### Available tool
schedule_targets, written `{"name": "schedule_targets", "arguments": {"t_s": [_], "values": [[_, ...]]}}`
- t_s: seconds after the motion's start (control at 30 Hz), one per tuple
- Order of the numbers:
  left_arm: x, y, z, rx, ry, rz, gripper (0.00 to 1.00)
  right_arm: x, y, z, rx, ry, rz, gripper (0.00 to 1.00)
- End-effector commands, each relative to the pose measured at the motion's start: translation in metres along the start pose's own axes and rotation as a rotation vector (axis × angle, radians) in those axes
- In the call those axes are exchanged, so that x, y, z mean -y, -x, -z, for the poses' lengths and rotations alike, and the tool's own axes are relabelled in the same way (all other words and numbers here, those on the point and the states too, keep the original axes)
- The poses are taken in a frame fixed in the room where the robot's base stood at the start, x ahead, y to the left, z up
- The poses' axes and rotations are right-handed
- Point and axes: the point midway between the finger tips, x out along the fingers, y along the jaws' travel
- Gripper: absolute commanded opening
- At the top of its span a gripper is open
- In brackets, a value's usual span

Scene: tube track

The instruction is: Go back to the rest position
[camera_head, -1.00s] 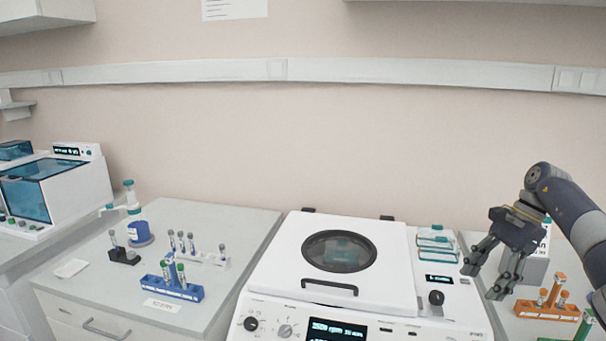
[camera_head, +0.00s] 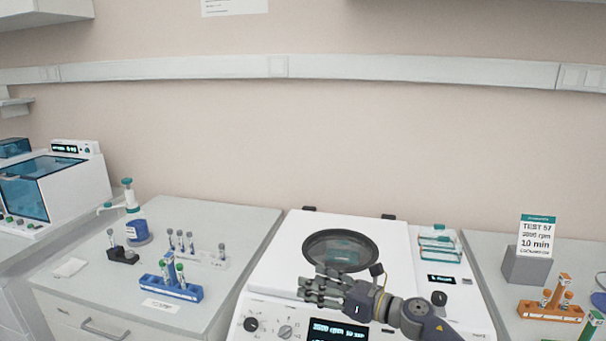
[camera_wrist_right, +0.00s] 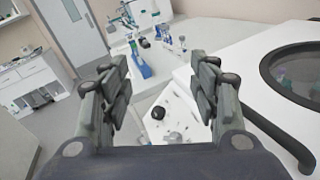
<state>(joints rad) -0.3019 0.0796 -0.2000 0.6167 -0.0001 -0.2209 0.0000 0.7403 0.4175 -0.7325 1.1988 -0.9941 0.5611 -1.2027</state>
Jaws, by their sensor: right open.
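My right gripper (camera_head: 322,290) is in front of the centrifuge's closed lid, near its handle, with the arm coming in from the lower right. In the right wrist view the gripper (camera_wrist_right: 160,95) is open, its two fingers wide apart with nothing between them. The white centrifuge (camera_head: 285,250) has a round dark window (camera_head: 340,250) in its lid and a lit display (camera_head: 338,329). Its lid handle is partly hidden by the gripper. My left gripper does not show.
On the left bench stand a blue tube rack (camera_head: 170,290), a white rack (camera_head: 208,262), a black holder (camera_head: 122,257) and a dispenser bottle (camera_head: 136,228). To the right are an orange rack (camera_head: 550,312) and a grey block with a sign (camera_head: 527,265). A blue-lidded machine (camera_head: 75,185) stands far left.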

Motion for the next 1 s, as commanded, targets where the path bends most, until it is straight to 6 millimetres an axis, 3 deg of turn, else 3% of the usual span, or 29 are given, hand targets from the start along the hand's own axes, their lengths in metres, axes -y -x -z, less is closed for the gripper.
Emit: {"name": "schedule_targets", "arguments": {"t_s": [0.03, 0.13, 0.27, 0.37, 0.53, 0.73, 0.83, 1.0], "values": [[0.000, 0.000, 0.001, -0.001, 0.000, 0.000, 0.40, -0.009, -0.001, 0.001, 0.083, -0.136, 0.042, 0.56], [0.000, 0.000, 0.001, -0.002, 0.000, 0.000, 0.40, -0.013, 0.009, -0.003, 0.249, -0.432, 0.147, 0.56], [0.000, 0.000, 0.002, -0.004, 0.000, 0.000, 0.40, -0.006, 0.042, 0.009, 0.447, -0.840, 0.296, 0.56], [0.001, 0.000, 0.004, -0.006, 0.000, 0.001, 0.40, -0.001, 0.078, 0.034, 0.586, -1.159, 0.424, 0.56], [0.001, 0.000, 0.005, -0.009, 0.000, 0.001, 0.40, -0.007, 0.153, 0.101, 0.805, -1.687, 0.674, 0.56], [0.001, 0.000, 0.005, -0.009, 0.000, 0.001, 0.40, -0.060, 0.245, 0.189, 1.032, -2.214, 1.024, 0.56], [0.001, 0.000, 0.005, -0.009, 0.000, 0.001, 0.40, -0.092, 0.277, 0.216, 1.109, -2.374, 1.173, 0.56], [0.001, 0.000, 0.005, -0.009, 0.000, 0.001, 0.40, -0.139, 0.317, 0.244, 1.203, -2.537, 1.380, 0.56]]}}
